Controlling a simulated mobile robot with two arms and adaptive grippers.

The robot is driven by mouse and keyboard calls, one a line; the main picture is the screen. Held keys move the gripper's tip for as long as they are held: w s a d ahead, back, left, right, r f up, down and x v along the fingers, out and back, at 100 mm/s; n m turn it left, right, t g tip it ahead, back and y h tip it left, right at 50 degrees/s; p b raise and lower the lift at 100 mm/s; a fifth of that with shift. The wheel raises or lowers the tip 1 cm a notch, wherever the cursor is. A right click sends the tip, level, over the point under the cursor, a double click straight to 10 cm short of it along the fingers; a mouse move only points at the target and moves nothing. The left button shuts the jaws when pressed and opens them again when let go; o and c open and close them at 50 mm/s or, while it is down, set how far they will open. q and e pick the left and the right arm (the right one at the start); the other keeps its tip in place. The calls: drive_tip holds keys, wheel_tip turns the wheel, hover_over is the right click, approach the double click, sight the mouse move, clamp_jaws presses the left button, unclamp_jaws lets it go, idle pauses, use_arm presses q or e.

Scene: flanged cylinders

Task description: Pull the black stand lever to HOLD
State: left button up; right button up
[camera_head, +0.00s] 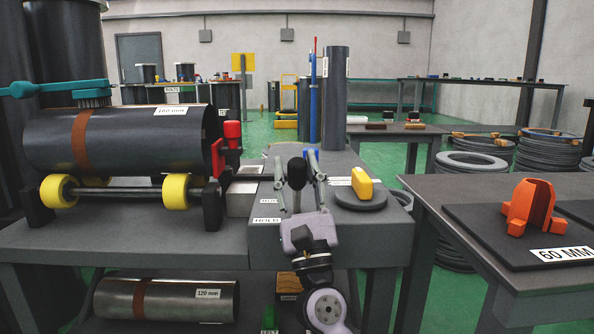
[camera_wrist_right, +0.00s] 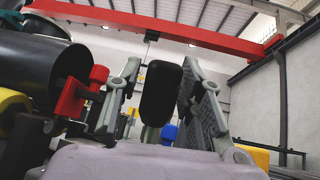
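The black stand lever shows as a rounded black knob (camera_head: 297,172) on the grey bench block. It also shows upright in the right wrist view (camera_wrist_right: 161,92). My right gripper (camera_head: 299,174) reaches up to it from the front. Its two fingers stand apart, one on each side of the knob, and it is open; the wrist view shows the knob between the fingers (camera_wrist_right: 162,90). I cannot tell whether either finger touches it. A HOLD label (camera_head: 266,220) is on the bench edge left of the gripper. My left gripper is not in view.
A grey disc with a yellow block (camera_head: 362,182) is close on the right. A tall dark cylinder (camera_head: 335,98) stands behind.

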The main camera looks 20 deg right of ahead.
drive_tip(key=shift+o, duration=1.1)
drive_tip(key=shift+s+f, duration=0.1)
drive_tip(key=v, duration=1.1)
drive_tip(key=shift+s+f, duration=0.2)
drive_tip(key=shift+f, duration=0.05)
